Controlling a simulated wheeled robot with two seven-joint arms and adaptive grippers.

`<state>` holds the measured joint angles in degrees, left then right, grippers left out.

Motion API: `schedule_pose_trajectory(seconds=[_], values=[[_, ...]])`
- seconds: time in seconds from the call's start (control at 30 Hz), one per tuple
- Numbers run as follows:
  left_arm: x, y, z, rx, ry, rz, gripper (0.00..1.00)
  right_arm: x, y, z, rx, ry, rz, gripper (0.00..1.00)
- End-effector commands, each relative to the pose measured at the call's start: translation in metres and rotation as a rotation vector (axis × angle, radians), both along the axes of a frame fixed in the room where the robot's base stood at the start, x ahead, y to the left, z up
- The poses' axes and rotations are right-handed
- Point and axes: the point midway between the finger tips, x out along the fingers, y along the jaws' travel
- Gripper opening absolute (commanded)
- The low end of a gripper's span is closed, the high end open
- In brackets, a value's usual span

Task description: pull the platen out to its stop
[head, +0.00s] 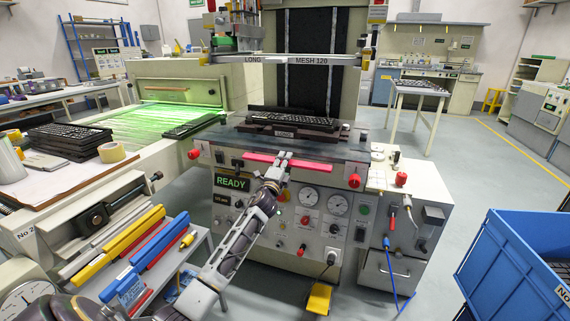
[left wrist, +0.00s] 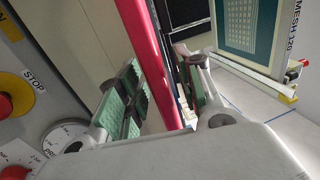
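The red bar (head: 300,164) runs along the front edge of the press, below the dark platen (head: 268,131) that carries a black keyboard (head: 292,121). My left gripper (head: 282,160) is at the middle of this bar. In the left wrist view, the red bar (left wrist: 152,65) passes between the two green-padded fingers of my left gripper (left wrist: 163,93). Gaps show beside the bar, so the fingers look open around it. The platen stands in under the screen frame (head: 292,59). My right gripper is not in view.
A READY display (head: 231,183), gauges (head: 309,196) and red knobs (head: 354,181) are on the press front. A belt with green light (head: 160,119) lies to the left. A blue crate (head: 515,265) stands at the right. Open floor lies between press and crate.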

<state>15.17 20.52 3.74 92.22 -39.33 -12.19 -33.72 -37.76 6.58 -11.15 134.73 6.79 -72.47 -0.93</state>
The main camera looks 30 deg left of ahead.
Motion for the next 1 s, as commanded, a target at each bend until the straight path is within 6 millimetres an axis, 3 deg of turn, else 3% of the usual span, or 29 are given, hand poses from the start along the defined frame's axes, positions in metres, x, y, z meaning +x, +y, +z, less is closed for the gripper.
schedule_pose_trajectory(seconds=[0.4,0.7,1.0], values=[[0.0027,0.0005,0.0006,0.000,0.000,0.000,0.36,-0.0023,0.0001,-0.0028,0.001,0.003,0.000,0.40],[0.0026,0.0005,0.0005,0.000,0.000,0.000,0.00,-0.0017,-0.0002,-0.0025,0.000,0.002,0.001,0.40],[0.0025,0.0005,0.0001,0.000,0.001,0.000,0.00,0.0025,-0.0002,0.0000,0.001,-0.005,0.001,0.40]])
